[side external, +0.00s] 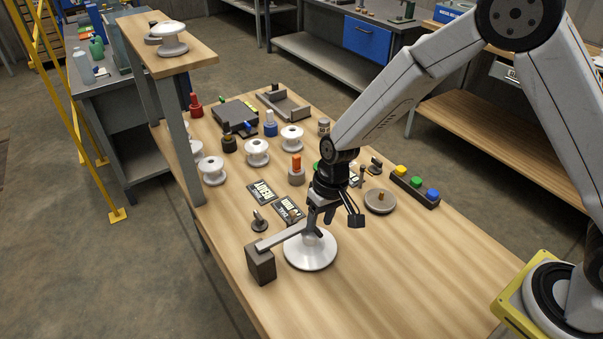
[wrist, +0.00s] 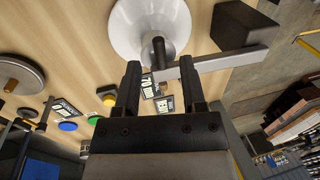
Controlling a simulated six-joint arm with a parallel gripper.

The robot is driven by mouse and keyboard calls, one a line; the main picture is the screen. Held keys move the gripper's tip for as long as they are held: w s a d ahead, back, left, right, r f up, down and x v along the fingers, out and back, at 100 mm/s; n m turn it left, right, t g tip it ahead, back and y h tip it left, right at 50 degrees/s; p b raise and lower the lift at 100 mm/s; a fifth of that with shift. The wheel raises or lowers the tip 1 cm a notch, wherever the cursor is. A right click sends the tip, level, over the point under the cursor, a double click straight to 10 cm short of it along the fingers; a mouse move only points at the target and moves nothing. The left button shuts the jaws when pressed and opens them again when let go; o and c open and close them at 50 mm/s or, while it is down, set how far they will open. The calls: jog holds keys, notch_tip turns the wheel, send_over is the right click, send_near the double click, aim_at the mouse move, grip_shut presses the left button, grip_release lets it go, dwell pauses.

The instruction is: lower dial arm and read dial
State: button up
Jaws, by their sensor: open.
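The dial arm is a flat grey bar (side external: 284,238) reaching from a dark block (side external: 260,264) over a white disc-shaped insulator (side external: 310,253). The wrist view shows the bar (wrist: 225,62), the block (wrist: 237,25) and the insulator (wrist: 131,34) with a dark pin at its middle. My gripper (side external: 322,212) is pointed down over the insulator at the bar's free end. In the wrist view my gripper (wrist: 160,70) is open, and the bar's end shows between its fingers; I cannot tell whether they touch. No readable dial face shows.
Two dark lettered cards (side external: 263,193) lie behind the insulator. White spools (side external: 257,152), a round plate with a knob (side external: 380,201) and a button box (side external: 415,187) stand farther back. A raised shelf (side external: 190,60) is at the left. The front right of the table is clear.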

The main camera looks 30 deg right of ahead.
jog(key=shift+a+f, duration=0.15)
jog(key=shift+f, duration=0.6)
grip_shut()
dwell(1.0)
